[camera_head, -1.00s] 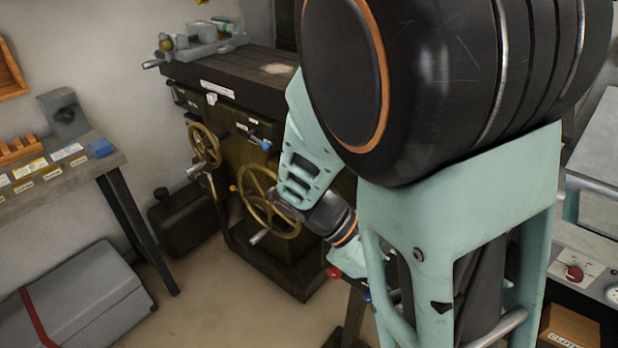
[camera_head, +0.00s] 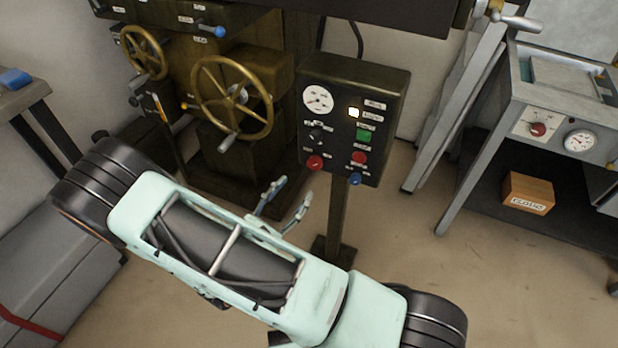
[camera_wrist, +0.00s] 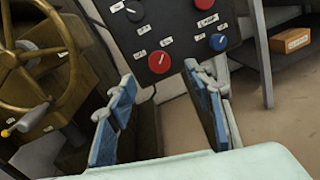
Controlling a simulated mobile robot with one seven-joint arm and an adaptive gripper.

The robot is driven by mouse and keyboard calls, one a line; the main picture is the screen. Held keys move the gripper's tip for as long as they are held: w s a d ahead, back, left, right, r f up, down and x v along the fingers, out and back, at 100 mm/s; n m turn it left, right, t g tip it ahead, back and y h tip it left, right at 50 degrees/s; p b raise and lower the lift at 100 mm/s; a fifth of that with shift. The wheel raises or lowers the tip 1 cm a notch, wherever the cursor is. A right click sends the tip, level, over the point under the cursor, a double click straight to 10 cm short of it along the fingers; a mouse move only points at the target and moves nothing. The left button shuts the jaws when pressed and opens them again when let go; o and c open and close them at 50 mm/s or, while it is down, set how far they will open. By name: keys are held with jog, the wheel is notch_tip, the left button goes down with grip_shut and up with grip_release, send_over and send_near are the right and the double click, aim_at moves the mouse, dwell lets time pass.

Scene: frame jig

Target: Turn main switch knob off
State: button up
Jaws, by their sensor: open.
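A dark control panel (camera_head: 385,88) stands on a post. On its left side are a black knob (camera_head: 316,135) and, below it, a red knob (camera_head: 315,163); the labels are too small to tell which is the main switch. Both also show in the wrist view, the black knob (camera_wrist: 134,12) at the top and the red knob (camera_wrist: 159,62) with a white pointer mark. My gripper (camera_head: 285,200) is open and empty, below and left of the panel. In the wrist view my gripper (camera_wrist: 163,83) has its blue-padded fingers apart, with the red knob showing beyond the gap.
The panel also has a gauge (camera_head: 318,99), a lit white lamp (camera_head: 354,112), a green button (camera_head: 365,136), a red button (camera_head: 359,158) and a blue knob (camera_head: 356,180). A machine handwheel (camera_head: 231,98) is left. A bench with an orange box (camera_head: 528,193) is right.

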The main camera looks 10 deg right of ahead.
aim_at(313, 165)
jog(key=x, duration=0.3)
jog(key=b+x, duration=0.1)
jog(key=x, duration=0.3)
jog(key=f+x, duration=0.1)
jog(key=x, duration=0.2)
jog(key=shift+w+a, duration=0.1)
jog(key=shift+w, duration=0.3)
jog(key=c, duration=1.2)
jog(key=shift+o, duration=0.2)
